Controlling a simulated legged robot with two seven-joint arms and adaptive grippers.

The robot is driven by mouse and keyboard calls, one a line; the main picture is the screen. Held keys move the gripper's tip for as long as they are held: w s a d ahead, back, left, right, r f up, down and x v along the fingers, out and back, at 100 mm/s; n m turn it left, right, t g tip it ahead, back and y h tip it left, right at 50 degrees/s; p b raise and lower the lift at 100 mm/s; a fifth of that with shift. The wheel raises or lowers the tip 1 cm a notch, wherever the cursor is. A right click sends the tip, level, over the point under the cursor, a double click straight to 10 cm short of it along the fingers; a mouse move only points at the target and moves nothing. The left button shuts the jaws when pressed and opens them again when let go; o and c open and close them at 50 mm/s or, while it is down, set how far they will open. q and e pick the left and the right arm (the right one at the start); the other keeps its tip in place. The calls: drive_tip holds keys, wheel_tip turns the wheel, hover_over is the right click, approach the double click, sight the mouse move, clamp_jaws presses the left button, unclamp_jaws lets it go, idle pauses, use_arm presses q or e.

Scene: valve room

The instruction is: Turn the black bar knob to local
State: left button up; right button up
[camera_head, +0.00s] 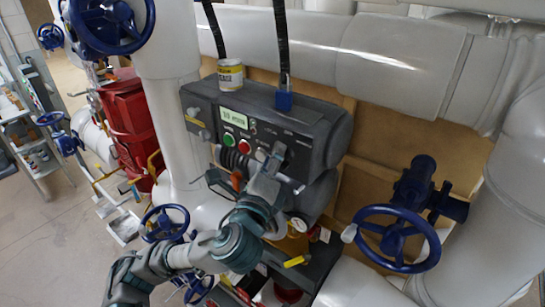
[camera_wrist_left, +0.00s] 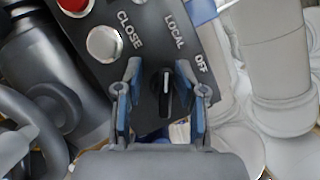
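The black bar knob (camera_wrist_left: 166,93) shows in the left wrist view on the dark control panel, with a white line along its bar. The bar stands nearly vertical in that picture. The word LOCAL (camera_wrist_left: 174,33) is printed above it, and OFF (camera_wrist_left: 201,63) is to its upper right. My left gripper (camera_wrist_left: 158,68) is open, with one blue-grey finger on each side of the knob and gaps between. In the head view my left gripper (camera_head: 275,165) is at the right part of the control box (camera_head: 310,125) and hides the knob. My right gripper is not in view.
A white round button (camera_wrist_left: 104,43) marked CLOSE and a red button (camera_wrist_left: 74,4) are beside the knob. A blue valve wheel (camera_head: 396,237) stands right, a red container (camera_head: 127,122) left.

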use_arm(q)
drive_tip(key=shift+d+r, duration=0.1)
drive_tip(key=shift+r, duration=0.05)
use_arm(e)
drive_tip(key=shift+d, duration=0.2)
use_arm(q)
drive_tip(key=v, duration=0.7)
drive_tip(key=shift+s, duration=0.2)
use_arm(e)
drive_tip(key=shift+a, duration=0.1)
